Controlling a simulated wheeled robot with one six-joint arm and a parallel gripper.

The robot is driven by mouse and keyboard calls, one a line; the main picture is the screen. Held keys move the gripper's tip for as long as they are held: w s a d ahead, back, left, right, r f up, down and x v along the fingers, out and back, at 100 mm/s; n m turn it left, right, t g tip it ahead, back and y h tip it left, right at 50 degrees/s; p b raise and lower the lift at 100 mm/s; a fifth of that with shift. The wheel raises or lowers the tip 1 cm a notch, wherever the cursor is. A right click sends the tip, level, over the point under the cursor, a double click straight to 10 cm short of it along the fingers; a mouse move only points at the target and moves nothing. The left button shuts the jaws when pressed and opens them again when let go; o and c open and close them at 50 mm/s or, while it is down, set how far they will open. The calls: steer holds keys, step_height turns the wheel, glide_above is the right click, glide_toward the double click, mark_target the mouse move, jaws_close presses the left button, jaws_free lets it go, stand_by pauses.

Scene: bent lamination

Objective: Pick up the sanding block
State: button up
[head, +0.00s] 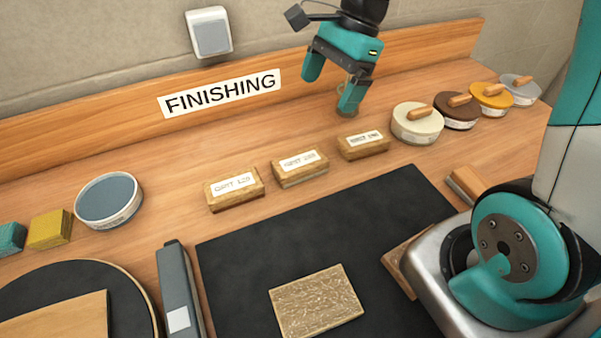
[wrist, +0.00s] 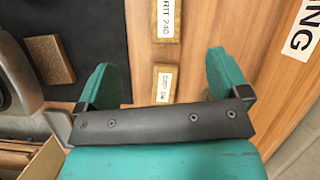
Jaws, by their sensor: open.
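Three wooden blocks with white grit labels stand in a row on the bench: a left block (head: 234,199), a middle block (head: 300,174) and a right block (head: 363,153). They look like sanding blocks; the lettering is hard to read. A speckled brown block without a label (head: 316,301) lies on the black mat. My gripper (head: 331,85) is open and empty, above the bench behind the right block. In the wrist view, my gripper (wrist: 163,75) has one labelled block (wrist: 162,95) in line between its fingers, partly hidden, and another (wrist: 165,38) farther up.
Lidded round tins (head: 417,133) stand right of the blocks. An open tin (head: 108,206) and a yellow block (head: 49,236) are at left. The black mat (head: 400,205) fills the middle front. A wooden backboard (head: 120,112) with a FINISHING sign runs behind my gripper.

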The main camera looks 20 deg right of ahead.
steer(key=d+f+m, duration=0.1)
steer(key=m, duration=0.1)
glide_toward(301, 160)
steer(key=x, duration=0.5)
steer(key=shift+s+a, duration=0.1)
steer(key=shift+p+x, duration=0.3)
steer(key=shift+x, duration=2.3)
steer(key=shift+f, duration=0.15)
steer(key=shift+c, duration=0.2)
steer(key=c, duration=1)
